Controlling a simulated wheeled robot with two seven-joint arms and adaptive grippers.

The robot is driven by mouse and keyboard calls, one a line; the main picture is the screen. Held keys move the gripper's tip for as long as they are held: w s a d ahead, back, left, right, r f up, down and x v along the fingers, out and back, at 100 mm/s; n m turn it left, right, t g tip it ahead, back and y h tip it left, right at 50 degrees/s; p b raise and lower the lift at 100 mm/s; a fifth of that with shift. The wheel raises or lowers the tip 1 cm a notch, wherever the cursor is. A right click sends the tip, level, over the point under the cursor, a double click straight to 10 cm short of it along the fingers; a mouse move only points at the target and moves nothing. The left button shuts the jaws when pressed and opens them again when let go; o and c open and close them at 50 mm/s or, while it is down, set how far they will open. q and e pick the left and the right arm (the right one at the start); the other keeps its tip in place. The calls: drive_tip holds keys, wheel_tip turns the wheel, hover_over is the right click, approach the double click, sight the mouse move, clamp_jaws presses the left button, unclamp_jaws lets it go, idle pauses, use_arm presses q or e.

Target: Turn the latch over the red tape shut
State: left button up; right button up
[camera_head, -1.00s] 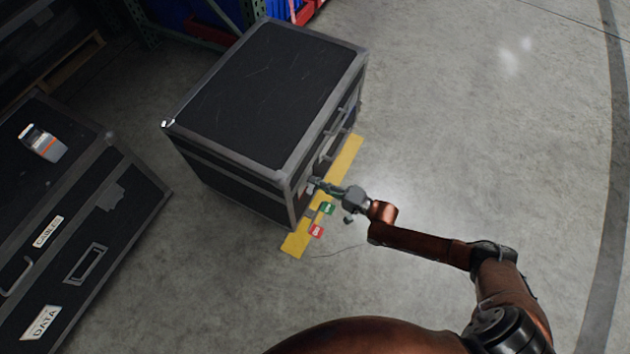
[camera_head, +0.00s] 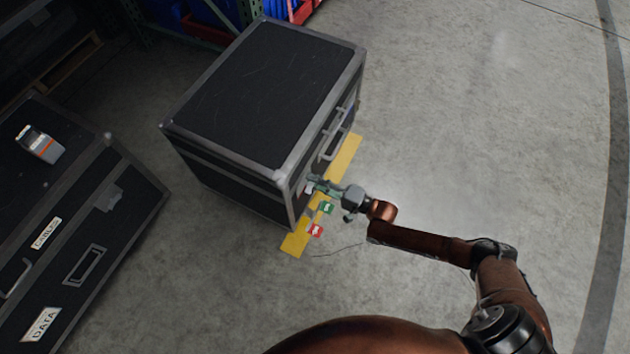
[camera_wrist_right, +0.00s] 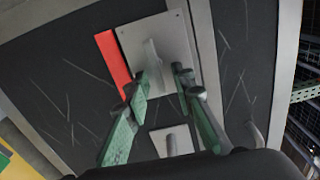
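The latch (camera_wrist_right: 152,58) is a grey lever on a square metal plate (camera_wrist_right: 174,28) on the dark case's side in the right wrist view. The red tape (camera_wrist_right: 112,60) is a strip along the plate's left edge, partly under it. My right gripper (camera_wrist_right: 163,82) has its two green-grey fingers apart, with the lever's lower end in or just in front of the gap; contact cannot be told. In the head view, my right gripper (camera_head: 314,184) is at the near side of the black case (camera_head: 262,90), and the latch is too small to make out. My left gripper is out of view.
A second metal plate (camera_wrist_right: 173,140) sits below the latch. Another black case (camera_head: 125,215) stands at left. The floor at right is clear.

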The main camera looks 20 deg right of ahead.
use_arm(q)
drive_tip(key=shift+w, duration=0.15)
use_arm(e)
drive_tip(key=v, duration=1.2)
